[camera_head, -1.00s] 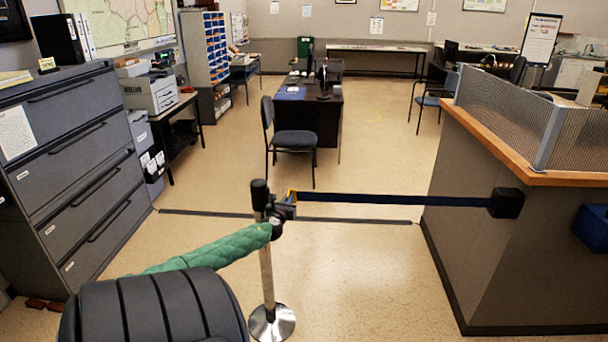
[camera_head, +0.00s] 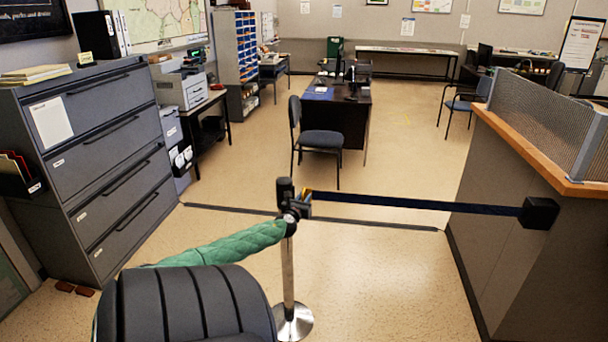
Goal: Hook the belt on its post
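A dark blue belt (camera_head: 420,203) runs level from a black wall box (camera_head: 538,213) on the counter's side to the head of the post. The post (camera_head: 288,275) is a silver pole with a black top and a round metal base, and it stands upright. My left gripper (camera_head: 297,208) is at the post's head, at the belt's left end. Its fingers are small and dark against the post, so I cannot tell whether they are open, or whether the belt end is seated on the post. My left arm has a green padded sleeve. My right gripper is not in view.
A grey counter (camera_head: 500,240) with a wooden top stands on the right. A grey filing cabinet (camera_head: 110,160) stands on the left. A chair (camera_head: 318,140) and dark desk (camera_head: 340,115) are beyond the belt. The floor around the post is clear.

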